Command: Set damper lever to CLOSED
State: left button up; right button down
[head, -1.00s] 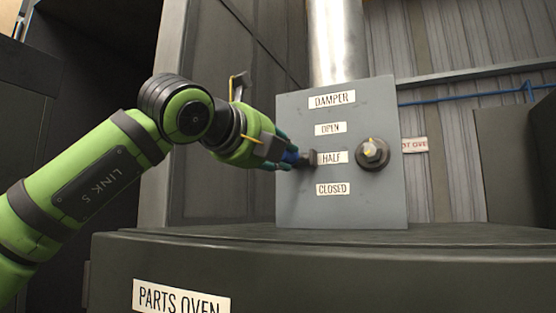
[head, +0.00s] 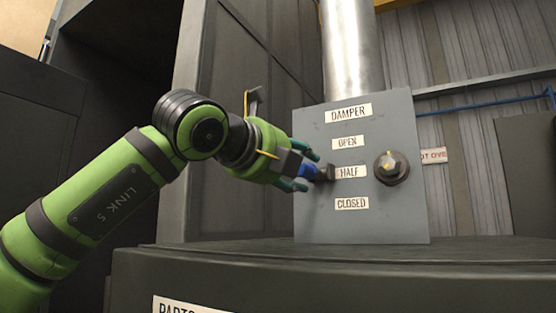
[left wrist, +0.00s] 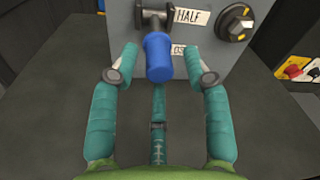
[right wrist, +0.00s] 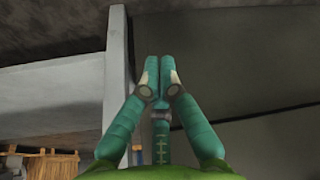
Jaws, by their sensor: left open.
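The grey damper panel (head: 310,220) stands on the oven top, with labels OPEN, HALF (head: 351,172) and CLOSED (head: 351,203) from top to bottom. The damper lever (head: 308,171) has a blue grip and a dark pivot, and sits level with HALF. My left gripper (head: 304,171) is open at the lever, with fingers above and below it. In the left wrist view, the blue grip (left wrist: 158,58) lies between the spread fingers (left wrist: 160,68), with gaps on both sides. My right gripper (right wrist: 161,75) is shut and empty, away from the panel.
A round knob (head: 391,168) with a yellow mark sits on the panel right of the labels. A metal duct (head: 350,50) rises behind the panel. The dark oven top (head: 460,250) is clear around the panel. A tall dark cabinet (head: 250,120) stands behind my left arm.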

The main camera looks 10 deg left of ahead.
pick_arm(q)
jog(key=v, duration=1.1)
jog(key=shift+d, duration=0.15)
